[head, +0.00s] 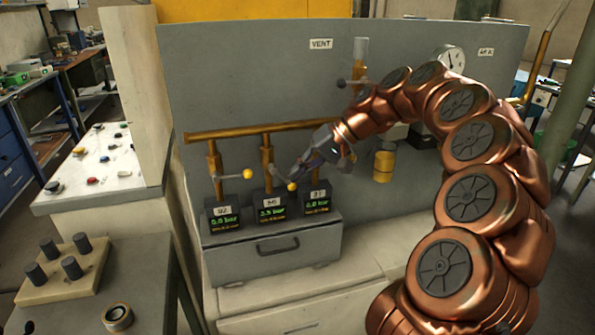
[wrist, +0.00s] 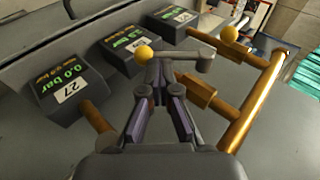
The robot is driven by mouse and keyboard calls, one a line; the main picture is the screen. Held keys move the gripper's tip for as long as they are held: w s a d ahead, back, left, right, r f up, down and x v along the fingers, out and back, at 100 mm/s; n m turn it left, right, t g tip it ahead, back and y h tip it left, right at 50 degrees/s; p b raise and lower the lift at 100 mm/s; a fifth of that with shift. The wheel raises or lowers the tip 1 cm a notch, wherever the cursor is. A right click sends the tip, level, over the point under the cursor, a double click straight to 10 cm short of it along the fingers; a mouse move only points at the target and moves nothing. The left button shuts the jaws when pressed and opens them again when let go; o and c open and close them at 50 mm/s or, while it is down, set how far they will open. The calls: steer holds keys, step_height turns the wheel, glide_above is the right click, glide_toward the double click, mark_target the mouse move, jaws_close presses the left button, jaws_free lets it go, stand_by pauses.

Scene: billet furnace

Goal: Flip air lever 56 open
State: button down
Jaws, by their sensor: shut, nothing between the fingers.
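The middle box, labelled 56 (head: 271,203), stands under a brass pipe with its air lever. That lever's yellow knob (head: 292,187) points right and slightly down in the head view. In the wrist view the knob (wrist: 144,52) is just beyond the fingertips, with the grey lever arm running right from it to the pipe. My gripper (head: 297,179) is shut and empty, close to the knob; I cannot tell whether they touch. It fills the middle of the wrist view (wrist: 160,78). The middle box's display is lit green, its digits hard to read.
The left box (head: 222,216) has its own lever and yellow knob (head: 247,174) pointing right. The right box, labelled 27 (wrist: 67,92), reads 0.0 bar; its lever is hidden. A brass manifold pipe (head: 260,130) runs above. The grey panel (head: 250,75) stands close behind.

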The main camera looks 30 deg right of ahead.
steer(key=shift+r, duration=0.15)
steer(key=shift+r+p, duration=0.4)
steer(key=shift+r, duration=0.25)
steer(key=v, duration=0.7)
steer(key=shift+d+r, duration=0.15)
steer(key=shift+r, duration=0.05)
stand_by(0.3)
stand_by(0.5)
